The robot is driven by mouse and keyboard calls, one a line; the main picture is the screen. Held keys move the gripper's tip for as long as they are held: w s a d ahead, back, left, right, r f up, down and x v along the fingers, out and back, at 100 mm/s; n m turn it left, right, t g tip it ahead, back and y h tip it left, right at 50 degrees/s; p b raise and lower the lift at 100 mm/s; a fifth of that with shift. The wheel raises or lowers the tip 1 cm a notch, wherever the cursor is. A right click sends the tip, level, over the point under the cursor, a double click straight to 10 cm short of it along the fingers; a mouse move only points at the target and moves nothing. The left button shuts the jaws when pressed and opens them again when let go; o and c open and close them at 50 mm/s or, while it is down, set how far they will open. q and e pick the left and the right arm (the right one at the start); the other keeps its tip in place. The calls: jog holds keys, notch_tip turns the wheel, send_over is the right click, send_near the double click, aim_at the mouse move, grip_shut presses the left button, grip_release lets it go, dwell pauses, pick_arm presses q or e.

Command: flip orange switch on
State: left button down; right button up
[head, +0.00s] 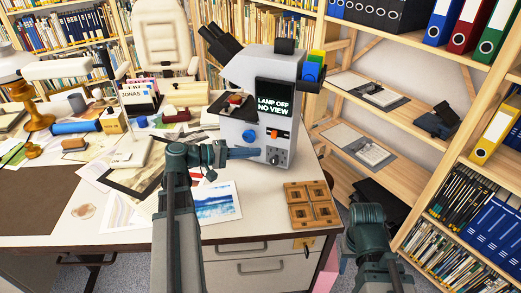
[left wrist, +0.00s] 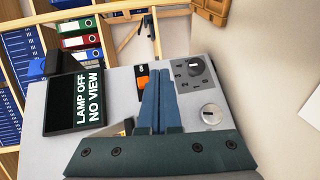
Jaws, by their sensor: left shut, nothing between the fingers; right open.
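The orange switch (head: 273,134) is on the front of a grey microscope-like machine (head: 246,95), below a black screen (head: 275,102) reading "LAMP OFF NO VIEW". In the left wrist view the orange switch (left wrist: 143,83) shows on a black plate, partly covered by my fingers. My left gripper (head: 257,152) is shut and empty, its blue fingers pointing at the machine's front panel. In the wrist view my left gripper (left wrist: 163,75) overlaps the switch's edge; I cannot tell whether it touches.
A round silver lock (left wrist: 210,117) and a dark knob (left wrist: 193,67) are beside the switch on the panel. A wooden tray (head: 312,205) lies on the desk in front. Papers and a painting (head: 207,205) lie left. Shelves (head: 370,95) stand behind and right.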

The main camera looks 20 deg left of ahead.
aim_at(272, 137)
pick_arm(q)
jog(key=s+a+r+n+t+b, duration=0.1)
jog(key=a+t, duration=0.2)
jog(key=a, duration=0.3)
jog(key=shift+a+r+n, duration=0.25)
jog(key=shift+r+n, duration=0.05)
jog(key=shift+r, duration=0.1)
pick_arm(e)
notch_tip(272, 137, down, 2)
jog(key=shift+f, duration=0.1)
pick_arm(q)
jog(key=x, duration=1)
jog(key=shift+d, duration=1.15)
jog(key=shift+a+f, duration=0.1)
